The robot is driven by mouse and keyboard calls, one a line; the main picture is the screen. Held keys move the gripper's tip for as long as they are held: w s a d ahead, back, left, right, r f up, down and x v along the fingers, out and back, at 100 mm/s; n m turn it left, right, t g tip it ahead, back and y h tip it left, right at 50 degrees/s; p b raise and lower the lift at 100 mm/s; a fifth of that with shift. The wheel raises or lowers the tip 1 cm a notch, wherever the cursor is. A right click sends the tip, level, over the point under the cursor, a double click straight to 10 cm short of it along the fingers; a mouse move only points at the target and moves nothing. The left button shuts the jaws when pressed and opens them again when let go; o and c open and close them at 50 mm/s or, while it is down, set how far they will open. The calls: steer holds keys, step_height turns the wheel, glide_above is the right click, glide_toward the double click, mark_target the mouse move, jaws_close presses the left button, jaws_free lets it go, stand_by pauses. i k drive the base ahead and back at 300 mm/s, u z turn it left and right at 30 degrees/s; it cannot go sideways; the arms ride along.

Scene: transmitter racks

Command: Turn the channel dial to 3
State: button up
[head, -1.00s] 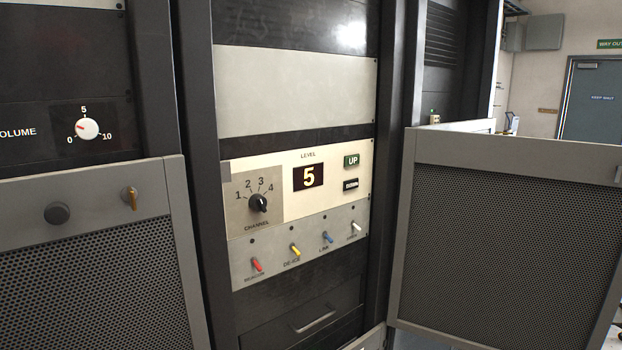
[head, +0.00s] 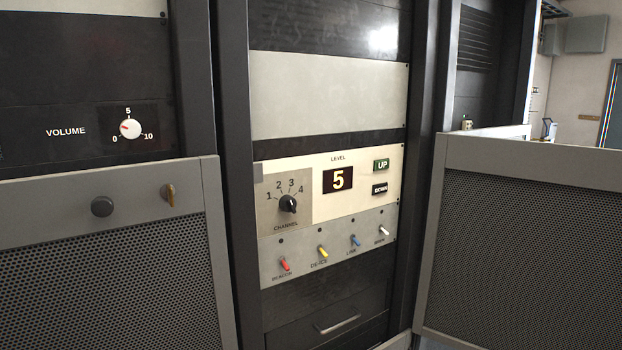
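The channel dial (head: 288,203) is a black round knob on a grey plate (head: 302,216) in the middle rack. The numbers 1, 2, 3 and 4 run in an arc above it, and the word CHANNEL is below. A small pale mark shows on the knob, but I cannot tell for sure which number it points to. My gripper is not in the view, and nothing touches the dial.
Right of the dial are a LEVEL display (head: 338,180) reading 5, an UP button (head: 381,165) and a DOWN button (head: 380,189). Several coloured toggles line the grey strip (head: 330,262) below. A mesh door (head: 520,250) stands open at right; a volume knob (head: 130,129) is at left.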

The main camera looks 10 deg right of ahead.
mark_target(286, 203)
steer(key=u, duration=2)
steer(key=i, duration=0.7)
steer(key=z, duration=0.7)
